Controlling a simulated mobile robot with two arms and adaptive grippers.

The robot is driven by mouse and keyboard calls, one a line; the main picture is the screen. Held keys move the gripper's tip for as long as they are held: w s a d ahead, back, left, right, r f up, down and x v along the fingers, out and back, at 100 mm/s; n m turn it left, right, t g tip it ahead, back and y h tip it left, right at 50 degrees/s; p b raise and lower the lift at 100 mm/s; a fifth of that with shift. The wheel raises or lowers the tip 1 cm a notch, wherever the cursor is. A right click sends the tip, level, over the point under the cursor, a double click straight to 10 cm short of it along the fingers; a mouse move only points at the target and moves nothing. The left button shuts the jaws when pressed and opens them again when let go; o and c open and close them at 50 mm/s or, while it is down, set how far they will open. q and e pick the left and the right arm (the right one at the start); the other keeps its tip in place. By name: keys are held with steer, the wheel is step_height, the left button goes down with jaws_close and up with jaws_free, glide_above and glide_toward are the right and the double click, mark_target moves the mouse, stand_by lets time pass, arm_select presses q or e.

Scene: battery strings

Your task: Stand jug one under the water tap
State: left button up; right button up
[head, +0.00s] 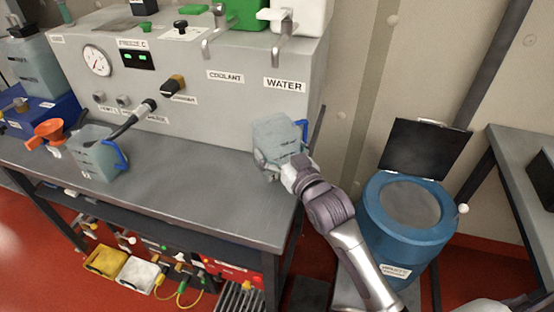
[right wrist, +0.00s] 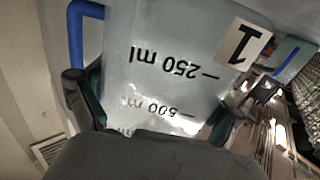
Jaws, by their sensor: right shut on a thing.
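Jug one (head: 277,135) is a pale translucent jug with a blue handle on its right, at the bench's right end in the head view. In the right wrist view the jug (right wrist: 185,50) shows its "1" label and volume marks, upside down in the picture. My right gripper (head: 280,165) is shut around the jug's lower body, with a finger on each side. The water tap (head: 281,42) hangs from the panel above the jug, over the WATER label. The gripper hides the jug's base, so I cannot tell if it touches the bench. My left gripper is not in view.
The coolant tap (head: 210,45) is left of the water tap. The bench middle (head: 190,185) is clear. A blue open-lidded drum (head: 405,225) stands right.

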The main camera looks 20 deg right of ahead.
step_height(320, 180, down, 4)
steer(key=shift+a+r, duration=0.1)
steer(key=shift+f, duration=0.2)
steer(key=shift+f, duration=0.15)
steer(key=o, duration=1.2)
steer(key=s+d+b, duration=0.1)
steer(key=s+d, duration=0.1)
steer(key=s, duration=0.9)
steer(key=shift+s+d+r, duration=0.15)
steer(key=shift+s+r, duration=0.05)
steer(key=shift+s, duration=0.15)
